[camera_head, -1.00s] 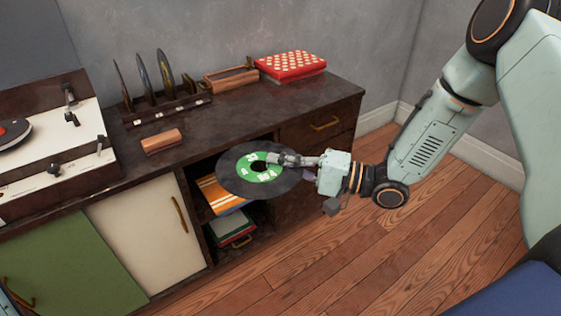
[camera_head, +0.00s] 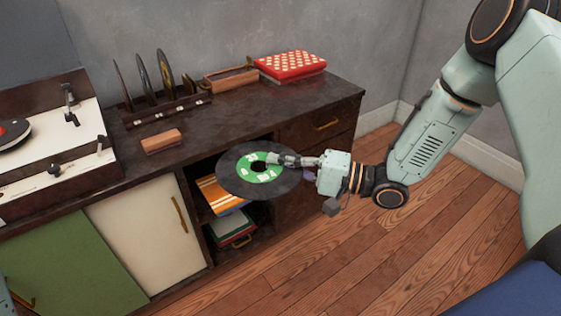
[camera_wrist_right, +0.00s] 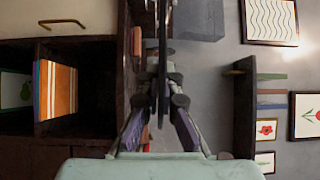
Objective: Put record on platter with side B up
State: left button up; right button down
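A black record (camera_head: 235,178) with a green label bearing white marks is held in front of the cabinet, below its top. Its label face is turned up toward my head camera; I cannot read which side it is. My right gripper (camera_head: 276,159) is shut on the record at the label, coming from the right. In the right wrist view the record (camera_wrist_right: 163,50) shows edge-on between the fingers (camera_wrist_right: 163,90). The record player (camera_head: 75,150) stands on the cabinet at the left, only partly in frame, with a dark and red round part (camera_head: 12,133) at the picture edge. My left gripper is not in view.
The cabinet top (camera_head: 225,122) holds a rack (camera_head: 165,108) with several upright records, a small wooden block (camera_head: 161,141), a wooden tray (camera_head: 230,79) and a red patterned box (camera_head: 290,66). An open shelf below the record holds sleeves (camera_head: 218,193). The floor at right is clear.

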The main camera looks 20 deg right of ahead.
jog(key=n+p, duration=0.3)
jog(key=shift+r+n+p, duration=0.2)
jog(key=shift+n+p, duration=0.15)
jog(key=shift+n, duration=0.05)
jog(key=shift+f+n+p, duration=0.1)
jog(key=shift+n+p, duration=0.4)
jog(key=shift+n, duration=0.4)
jog(key=n+b, duration=0.1)
jog(key=n, duration=0.2)
jog(key=shift+f, duration=0.15)
jog(key=n+b, duration=0.1)
jog(key=n, duration=0.5)
jog(key=shift+b, duration=0.4)
jog(key=n+b, duration=0.1)
jog(key=n, duration=0.3)
jog(key=n+b, duration=0.2)
jog(key=n, duration=0.3)
jog(key=shift+n, duration=1.1)
jog(key=n, duration=1)
jog(key=shift+b, duration=0.35)
